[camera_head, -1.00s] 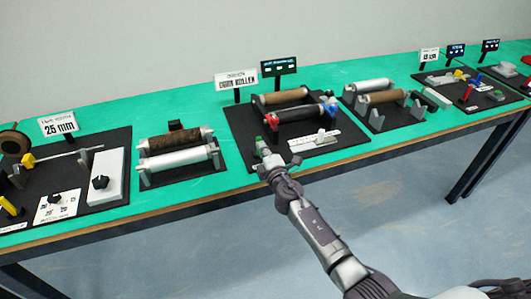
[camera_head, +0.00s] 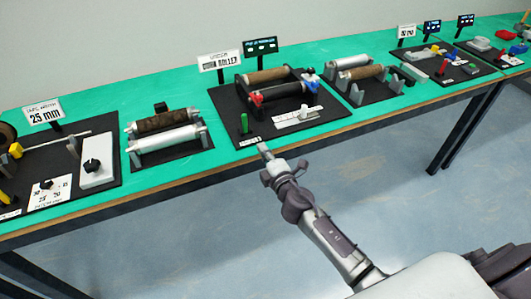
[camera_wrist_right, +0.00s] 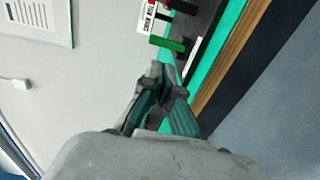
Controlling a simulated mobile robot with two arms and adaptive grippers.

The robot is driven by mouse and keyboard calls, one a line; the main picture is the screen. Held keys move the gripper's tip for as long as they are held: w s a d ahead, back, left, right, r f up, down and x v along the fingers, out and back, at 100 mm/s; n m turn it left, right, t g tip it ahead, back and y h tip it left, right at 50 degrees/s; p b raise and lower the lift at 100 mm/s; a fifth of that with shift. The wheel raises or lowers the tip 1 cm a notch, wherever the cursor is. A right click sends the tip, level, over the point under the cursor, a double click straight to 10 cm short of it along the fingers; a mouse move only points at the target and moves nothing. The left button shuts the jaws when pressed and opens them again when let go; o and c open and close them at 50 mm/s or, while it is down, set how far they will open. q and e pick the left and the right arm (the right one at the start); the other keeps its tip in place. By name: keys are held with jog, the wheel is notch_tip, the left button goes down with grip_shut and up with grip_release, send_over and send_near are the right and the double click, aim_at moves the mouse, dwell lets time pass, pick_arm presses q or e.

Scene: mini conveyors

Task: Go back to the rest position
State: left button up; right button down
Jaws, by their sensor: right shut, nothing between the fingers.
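My right gripper (camera_head: 265,150) is just off the front edge of the green table (camera_head: 215,172), in front of the middle station. It is shut and empty. In the right wrist view its fingers (camera_wrist_right: 165,75) are together, with the green lever (camera_wrist_right: 168,43) a little beyond the tips and apart from them. The same green lever (camera_head: 244,123) stands upright at the front left of the middle station's black base (camera_head: 228,108) in the head view. My left gripper is not in view.
Several mini conveyor stations with rollers, levers and signs line the table, such as the 25 mm station (camera_head: 112,172) at left and a roller station (camera_head: 392,92) right of the middle. The blue-grey floor (camera_head: 400,190) in front is clear.

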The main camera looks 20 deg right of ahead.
jog(key=s+d+f+m+g, duration=0.1)
jog(key=s+f+m+g, duration=0.2)
jog(key=s+f, duration=0.6)
jog(key=s+d+f+m+g+h, duration=0.1)
jog(key=s+f+m+g, duration=0.2)
jog(key=f, duration=1)
jog(key=s+d+f+m+g, duration=0.1)
jog(key=s+f+m+g, duration=0.15)
jog(key=s+f, duration=0.75)
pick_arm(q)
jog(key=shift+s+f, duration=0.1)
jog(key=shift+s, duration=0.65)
pick_arm(e)
jog(key=s+f+m+g, duration=0.2)
jog(key=s+f, duration=0.3)
jog(key=s, duration=0.5)
jog(key=s+f+m+g, duration=0.3)
jog(key=s+f, duration=0.3)
jog(key=s, duration=0.5)
jog(key=s+a+f+m+g, duration=0.1)
jog(key=s+f, duration=0.4)
jog(key=s, duration=0.5)
jog(key=shift+s+f+m+g, duration=0.15)
jog(key=shift+f+m+g, duration=0.25)
jog(key=shift+m+g, duration=0.5)
